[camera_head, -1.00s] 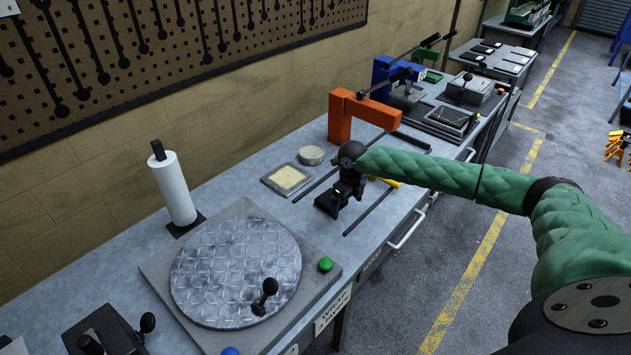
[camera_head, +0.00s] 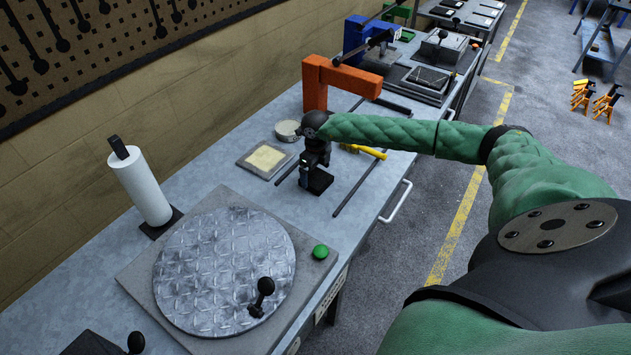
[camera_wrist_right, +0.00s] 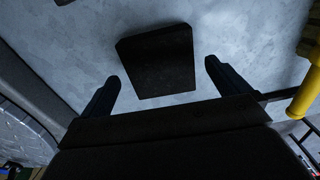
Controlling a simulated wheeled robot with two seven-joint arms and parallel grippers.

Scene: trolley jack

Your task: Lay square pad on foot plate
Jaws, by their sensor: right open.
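A dark, roughly square pad (camera_wrist_right: 158,62) lies on the grey bench top in the right wrist view. It sits beyond and between the two fingertips of my right gripper (camera_wrist_right: 161,72), with bench showing on both sides. In the head view my right gripper (camera_head: 312,167) points down over the bench, and a dark block shape (camera_head: 319,183) shows at its fingers. I cannot tell whether the fingers touch the pad. A flat grey square plate with a pale centre (camera_head: 266,159) lies left of the gripper; I cannot tell if it is the foot plate. My left gripper is out of view.
A round patterned metal plate (camera_head: 225,270) with a black knob (camera_head: 264,287) is at the front, beside a green button (camera_head: 320,252). A paper roll (camera_head: 143,188) stands by the wall. An orange frame (camera_head: 315,85), thin rods and a yellow-handled tool (camera_head: 366,151) lie nearby.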

